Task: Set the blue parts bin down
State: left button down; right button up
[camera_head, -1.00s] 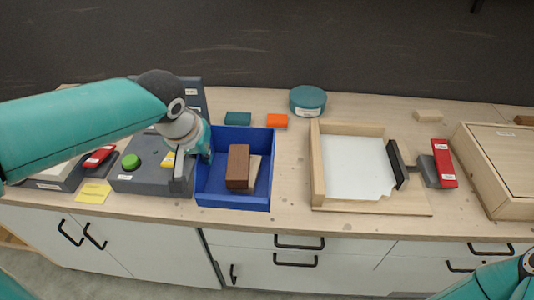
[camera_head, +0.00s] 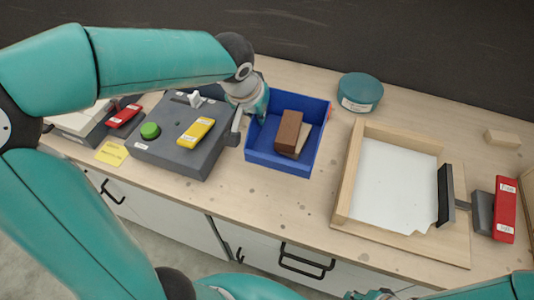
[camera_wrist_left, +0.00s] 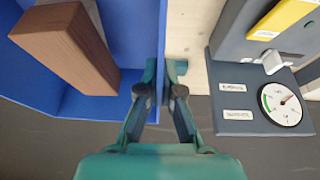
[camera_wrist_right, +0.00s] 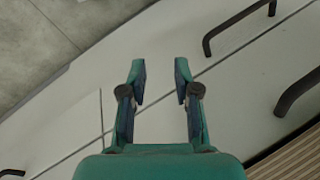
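The blue parts bin (camera_head: 282,160) is beside the grey box at the centre of the worktop. A brown block (camera_head: 288,131) and a paler wooden block (camera_head: 302,140) lie inside it. My left gripper (camera_head: 240,120) is at the bin's left wall. In the left wrist view the fingers (camera_wrist_left: 163,80) straddle the blue wall, one inside and one outside, closed on it. I cannot tell if the bin's base touches the worktop. My right gripper (camera_wrist_right: 160,80) is open and empty in front of the white cabinet fronts.
The grey box (camera_head: 185,155) with a green button and yellow tag stands close left of the bin. A wooden frame (camera_head: 350,180) with a white sheet is to the right. A teal round tin (camera_head: 360,92) stands behind. Bare worktop (camera_head: 270,205) lies in front.

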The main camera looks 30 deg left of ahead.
pick_arm(q)
jog(key=f+b, duration=0.1)
jog(key=f, duration=0.7)
jog(key=f+b, duration=0.2)
jog(key=f, duration=0.6)
jog(key=shift+w+d, duration=0.2)
jog(key=c, duration=1.3)
grip_release()
jog(key=shift+s, duration=0.1)
